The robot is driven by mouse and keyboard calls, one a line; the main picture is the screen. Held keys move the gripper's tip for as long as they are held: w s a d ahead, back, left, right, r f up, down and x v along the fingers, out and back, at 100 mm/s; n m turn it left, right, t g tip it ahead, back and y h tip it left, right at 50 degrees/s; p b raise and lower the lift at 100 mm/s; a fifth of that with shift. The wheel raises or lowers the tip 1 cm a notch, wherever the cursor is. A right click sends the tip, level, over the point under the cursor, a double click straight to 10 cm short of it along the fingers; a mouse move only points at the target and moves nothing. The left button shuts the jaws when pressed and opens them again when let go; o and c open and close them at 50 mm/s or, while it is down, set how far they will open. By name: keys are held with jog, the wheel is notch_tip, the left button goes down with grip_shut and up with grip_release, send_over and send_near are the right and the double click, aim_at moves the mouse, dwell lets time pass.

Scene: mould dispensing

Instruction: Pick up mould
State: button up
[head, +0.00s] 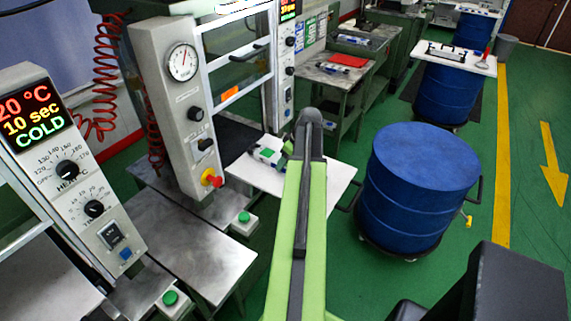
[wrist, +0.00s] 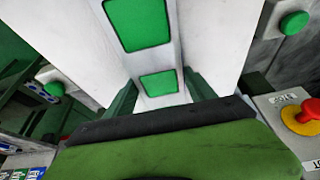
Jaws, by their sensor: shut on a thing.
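The mould (wrist: 154,53) is a pale grey-white piece with green rectangular panels. In the wrist view it runs up from between the dark green fingers of my gripper (wrist: 160,88), which is shut on it. In the head view the mould (head: 267,153) shows just left of my green arm, over a white tabletop (head: 335,178) beside the press. My arm hides most of the gripper and part of the mould there. I cannot tell whether the mould touches the tabletop.
A press panel with a gauge (head: 183,62) and a red-yellow stop knob (head: 212,178) stands close on the left. A green button box (head: 244,222) is below it. A blue drum (head: 422,190) stands close on the right. Green floor (head: 350,275) is clear in front.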

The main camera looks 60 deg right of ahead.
grip_shut()
notch_tip(320, 180, up, 5)
jog(key=p, duration=0.4)
jog(key=shift+f+p, duration=0.2)
jog(key=shift+p, duration=0.1)
jog(key=s+d+r+p, duration=0.5)
jog(key=s+r+p, duration=0.1)
jog(key=s, duration=0.4)
jog(key=shift+d+r, duration=0.2)
jog(key=shift+d, duration=0.15)
